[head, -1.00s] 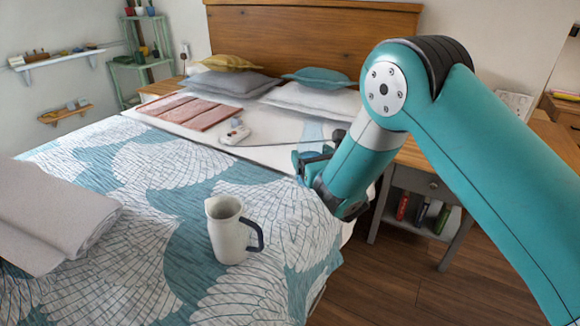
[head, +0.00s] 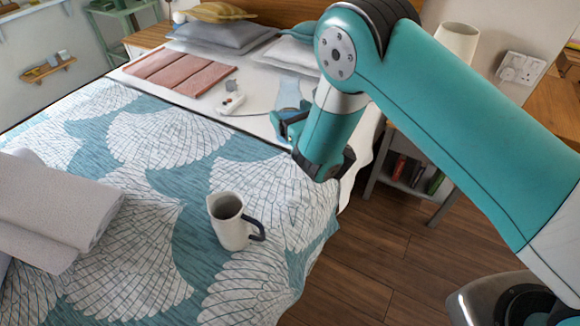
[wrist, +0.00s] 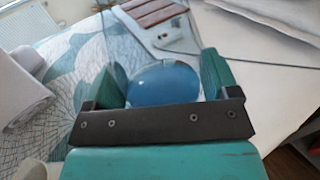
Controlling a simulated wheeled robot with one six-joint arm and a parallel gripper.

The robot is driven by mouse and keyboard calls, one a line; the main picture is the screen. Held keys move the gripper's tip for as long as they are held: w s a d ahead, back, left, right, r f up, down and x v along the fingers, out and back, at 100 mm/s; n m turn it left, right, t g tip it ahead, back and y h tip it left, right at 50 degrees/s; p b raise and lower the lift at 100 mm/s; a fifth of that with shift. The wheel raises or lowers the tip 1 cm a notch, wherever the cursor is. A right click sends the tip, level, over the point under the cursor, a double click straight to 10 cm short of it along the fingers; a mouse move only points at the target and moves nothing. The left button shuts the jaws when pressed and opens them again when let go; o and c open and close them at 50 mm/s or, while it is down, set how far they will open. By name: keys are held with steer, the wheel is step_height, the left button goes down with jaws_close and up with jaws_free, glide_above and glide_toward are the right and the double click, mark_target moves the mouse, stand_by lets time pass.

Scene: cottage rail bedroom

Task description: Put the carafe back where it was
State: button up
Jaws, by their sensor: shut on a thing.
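My gripper (head: 284,122) is over the right side of the bed. It is shut on a clear glass carafe (head: 291,94). In the wrist view the carafe (wrist: 165,82), with blue in its lower part, is between the two green fingers of my gripper (wrist: 164,80). The carafe appears about upright; its base is hidden by my gripper. I cannot tell if it touches the bed. A nightstand (head: 372,181) stands right of the bed; its top is mostly hidden behind my arm.
A white jug (head: 228,222) with a dark handle stands on the patterned bedspread (head: 150,215). A grey rolled towel (head: 65,205) lies at left. A white handset (head: 230,98) and a pink folded blanket (head: 180,72) lie near the pillows. A white lamp (head: 455,48) stands behind my arm.

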steer(key=shift+f+b, duration=5.9)
steer(key=shift+f, duration=2.2)
steer(key=shift+f, duration=0.25)
